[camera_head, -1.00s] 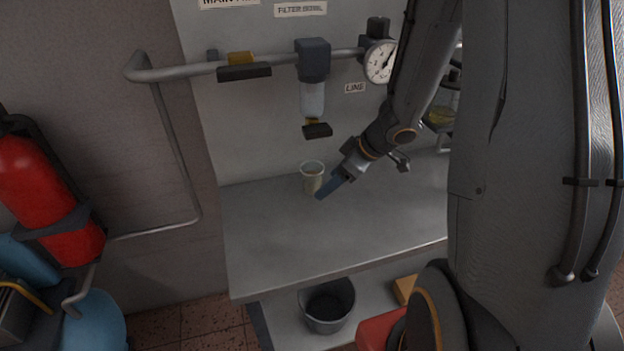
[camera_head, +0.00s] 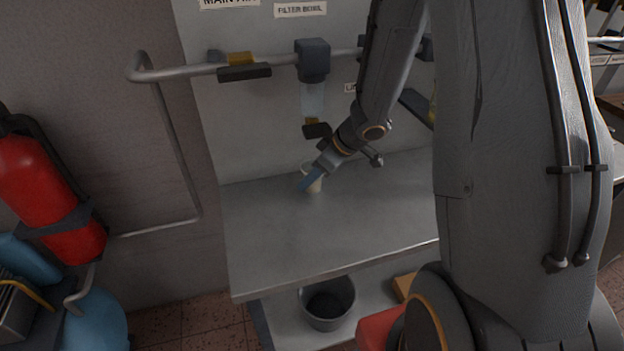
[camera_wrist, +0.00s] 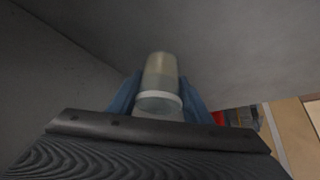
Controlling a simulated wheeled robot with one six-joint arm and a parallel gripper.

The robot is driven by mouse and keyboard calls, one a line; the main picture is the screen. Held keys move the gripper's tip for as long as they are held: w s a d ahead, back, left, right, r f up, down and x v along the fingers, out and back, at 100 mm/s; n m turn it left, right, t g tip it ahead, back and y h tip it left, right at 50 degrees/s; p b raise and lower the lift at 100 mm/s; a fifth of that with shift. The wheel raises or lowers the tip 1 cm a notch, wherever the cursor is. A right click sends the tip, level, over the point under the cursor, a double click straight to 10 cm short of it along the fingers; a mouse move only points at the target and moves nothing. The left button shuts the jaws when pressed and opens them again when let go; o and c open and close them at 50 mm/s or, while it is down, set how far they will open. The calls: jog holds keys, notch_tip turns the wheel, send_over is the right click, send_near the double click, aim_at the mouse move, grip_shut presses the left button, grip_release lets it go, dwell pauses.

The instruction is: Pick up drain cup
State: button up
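The drain cup (camera_head: 315,186) is a small pale, translucent cup with a light rim. It stands on the grey bench against the back panel, below the filter bowl, and is partly hidden by my gripper (camera_head: 309,180). In the wrist view the cup (camera_wrist: 160,75) shows between the blue fingers of my gripper (camera_wrist: 161,88), its wide rim towards me. One finger is on each side of the cup. The fingers stand apart and look open, with narrow gaps beside the cup.
The filter bowl (camera_head: 312,100) with its dark valve hangs from the pipe (camera_head: 190,72) just above the cup. A grey bucket (camera_head: 327,303) stands on the lower shelf. A red extinguisher (camera_head: 42,190) is at the left. The front of the bench (camera_head: 290,240) is clear.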

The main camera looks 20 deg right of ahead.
jog(key=c, duration=0.5)
jog(key=shift+r+p, duration=0.15)
jog(key=shift+p, duration=0.4)
jog(key=shift+s, duration=0.1)
